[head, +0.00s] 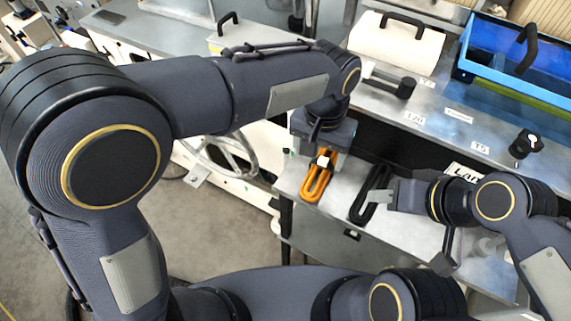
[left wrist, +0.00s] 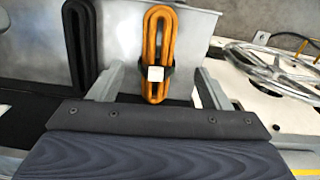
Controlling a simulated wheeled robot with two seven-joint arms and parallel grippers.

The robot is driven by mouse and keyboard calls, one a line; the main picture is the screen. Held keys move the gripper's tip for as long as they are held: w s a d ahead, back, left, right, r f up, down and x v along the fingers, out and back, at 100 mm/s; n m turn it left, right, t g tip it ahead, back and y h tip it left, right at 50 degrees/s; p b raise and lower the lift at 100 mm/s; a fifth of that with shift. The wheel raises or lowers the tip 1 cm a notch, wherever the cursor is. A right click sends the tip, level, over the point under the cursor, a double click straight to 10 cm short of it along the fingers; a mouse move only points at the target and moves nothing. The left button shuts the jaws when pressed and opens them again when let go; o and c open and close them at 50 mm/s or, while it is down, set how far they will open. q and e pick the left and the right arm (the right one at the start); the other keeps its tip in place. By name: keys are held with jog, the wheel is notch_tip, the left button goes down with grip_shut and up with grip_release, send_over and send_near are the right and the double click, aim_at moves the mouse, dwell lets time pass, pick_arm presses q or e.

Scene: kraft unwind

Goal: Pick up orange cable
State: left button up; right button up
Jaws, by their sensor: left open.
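The orange cable (head: 318,181) lies as a long folded bundle on the metal table, with a white tag and a dark band around it. In the left wrist view the orange cable (left wrist: 153,38) extends between the fingers of my left gripper (left wrist: 154,80). That gripper is open, with one finger on each side of the bundle and visible gaps. In the head view my left gripper (head: 322,150) is over the far end of the cable and hides it. My right gripper (head: 378,194) is near the black cable, at its right; its finger opening is not clear.
A black cable bundle (head: 367,196) lies right of the orange one; it also shows in the left wrist view (left wrist: 80,40). A blue bin (head: 515,75), a white box (head: 395,42) and a dark-handled tool (head: 389,82) are behind. A spoked wheel (head: 218,158) is at the left.

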aim_at(316, 177)
pick_arm(q)
jog(key=f, duration=0.8)
jog(key=shift+s+d+f+p, duration=0.1)
jog(key=shift+s+f+p, duration=0.05)
jog(key=shift+s+p, duration=0.15)
jog(key=c, duration=1.1)
